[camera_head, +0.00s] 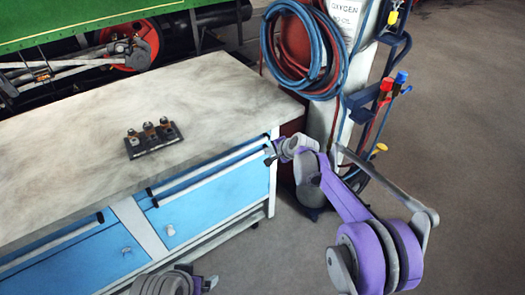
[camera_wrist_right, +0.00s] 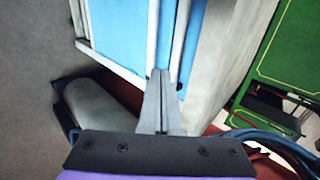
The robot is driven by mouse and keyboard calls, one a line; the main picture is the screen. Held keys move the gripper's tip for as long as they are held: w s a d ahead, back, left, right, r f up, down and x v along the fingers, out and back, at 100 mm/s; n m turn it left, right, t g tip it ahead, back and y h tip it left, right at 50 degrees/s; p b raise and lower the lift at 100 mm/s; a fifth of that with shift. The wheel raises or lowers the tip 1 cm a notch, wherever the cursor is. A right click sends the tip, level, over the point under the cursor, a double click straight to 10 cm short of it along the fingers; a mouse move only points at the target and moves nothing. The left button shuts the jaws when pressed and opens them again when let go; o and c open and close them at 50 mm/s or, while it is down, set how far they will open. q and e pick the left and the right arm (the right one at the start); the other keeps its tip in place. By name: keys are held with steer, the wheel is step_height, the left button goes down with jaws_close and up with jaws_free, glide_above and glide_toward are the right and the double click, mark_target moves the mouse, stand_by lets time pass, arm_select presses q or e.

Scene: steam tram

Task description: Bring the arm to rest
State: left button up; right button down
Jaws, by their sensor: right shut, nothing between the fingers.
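My right arm (camera_head: 365,235), purple and grey, reaches up and left from the lower right in the head view. Its gripper (camera_head: 268,158) is beside the right end of the workbench, close to the blue cabinet front. In the right wrist view the gripper's two grey fingers (camera_wrist_right: 160,78) are together with nothing between them. They point toward the blue and white cabinet, and I cannot tell the exact gap. Grey rounded parts of my own body show at the bottom of the head view. My left gripper does not show.
The workbench (camera_head: 85,120) has blue drawers and doors below. A small dark rack (camera_head: 152,143) with several fittings stands on it. A gas trolley with blue and red hoses (camera_head: 290,75) stands close behind my right arm. Open floor (camera_head: 470,150) lies to the right.

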steer(key=shift+v, duration=2.75)
